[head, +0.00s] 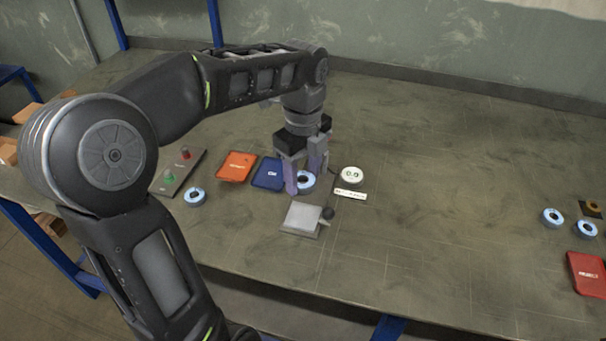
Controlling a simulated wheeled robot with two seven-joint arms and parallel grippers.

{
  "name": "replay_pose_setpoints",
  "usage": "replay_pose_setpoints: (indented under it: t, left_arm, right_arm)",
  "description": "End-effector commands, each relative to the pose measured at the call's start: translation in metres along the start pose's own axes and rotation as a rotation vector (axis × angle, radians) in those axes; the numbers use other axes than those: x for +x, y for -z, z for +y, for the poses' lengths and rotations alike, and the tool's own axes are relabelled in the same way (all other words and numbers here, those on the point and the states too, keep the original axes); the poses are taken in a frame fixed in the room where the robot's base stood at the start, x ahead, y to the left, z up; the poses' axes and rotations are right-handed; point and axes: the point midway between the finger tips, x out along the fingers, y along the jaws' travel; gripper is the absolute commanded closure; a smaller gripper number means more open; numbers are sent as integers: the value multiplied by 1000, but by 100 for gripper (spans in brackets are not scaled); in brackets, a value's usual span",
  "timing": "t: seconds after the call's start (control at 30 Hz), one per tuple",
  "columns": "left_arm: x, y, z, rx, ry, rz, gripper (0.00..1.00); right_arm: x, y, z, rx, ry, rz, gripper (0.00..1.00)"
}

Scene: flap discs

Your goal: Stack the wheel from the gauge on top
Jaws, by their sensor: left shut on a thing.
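My left gripper (305,172) points down and is shut on a blue ring-shaped wheel (307,182), partly hidden by the fingers. The wheel is just behind a silver block (301,217) with a dark knob on its right side. A round white dial reading about 0.0 (351,174), with a white label in front, sits right of the gripper. Another blue wheel (194,197) lies at the left. Two more blue wheels, one (552,218) and another (586,229), lie at the far right. My right gripper is not in view.
An orange tray (235,166) and a dark blue tray (268,173) lie left of the gripper, beside a panel with red and green buttons (182,172). A red tray (587,273) and a small brown disc (593,206) are at the right. The table's middle right is clear.

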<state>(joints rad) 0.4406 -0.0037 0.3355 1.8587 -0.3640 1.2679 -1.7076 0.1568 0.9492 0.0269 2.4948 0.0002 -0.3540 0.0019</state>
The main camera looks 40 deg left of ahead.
Motion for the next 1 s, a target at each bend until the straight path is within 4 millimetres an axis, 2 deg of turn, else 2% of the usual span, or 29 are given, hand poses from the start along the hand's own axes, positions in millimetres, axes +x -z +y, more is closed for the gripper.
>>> replay_pose_setpoints:
  t: [0.27,0.47,0.67,1.0]
  left_arm:
    - [1,1,-1,-13,0,0,93]
    - [5,8,-14,-166,0,3,93]
    - [15,28,-43,-534,-1,7,93]
    - [39,81,-99,-1344,-4,4,93]
  right_arm:
    - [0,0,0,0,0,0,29]
    - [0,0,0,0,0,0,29]
    - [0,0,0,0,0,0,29]
    - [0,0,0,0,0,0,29]
